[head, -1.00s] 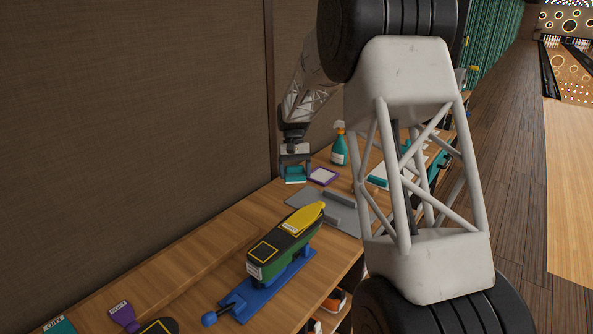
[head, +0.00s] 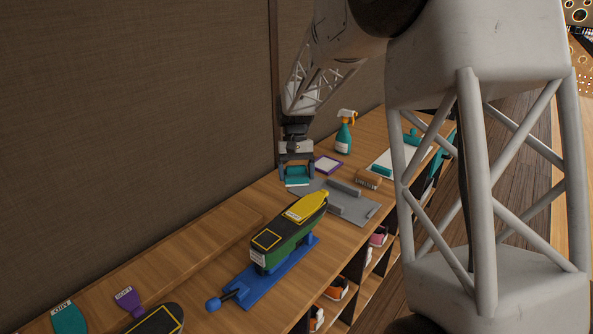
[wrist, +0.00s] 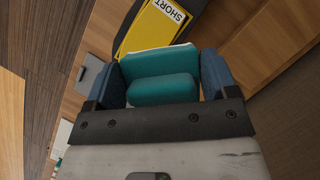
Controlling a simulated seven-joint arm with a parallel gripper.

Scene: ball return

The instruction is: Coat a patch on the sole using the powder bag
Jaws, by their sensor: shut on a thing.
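A dark-and-green shoe form (head: 285,245) lies sole up on a blue stand (head: 262,284). Its sole has a yellow plate (head: 308,207) at the toe end and a yellow-outlined dark patch (head: 266,240) near the other end. My gripper (head: 297,179) is shut on a teal padded block with a white edge (wrist: 165,88), which looks like the powder bag. It is above the bench beyond the toe end, apart from the sole. In the wrist view the yellow plate, labelled SHORT (wrist: 158,26), shows past the bag; the outlined patch is out of sight there.
Teal (head: 68,318) and purple (head: 128,300) tags lie at the near end. The wall is close on the left.

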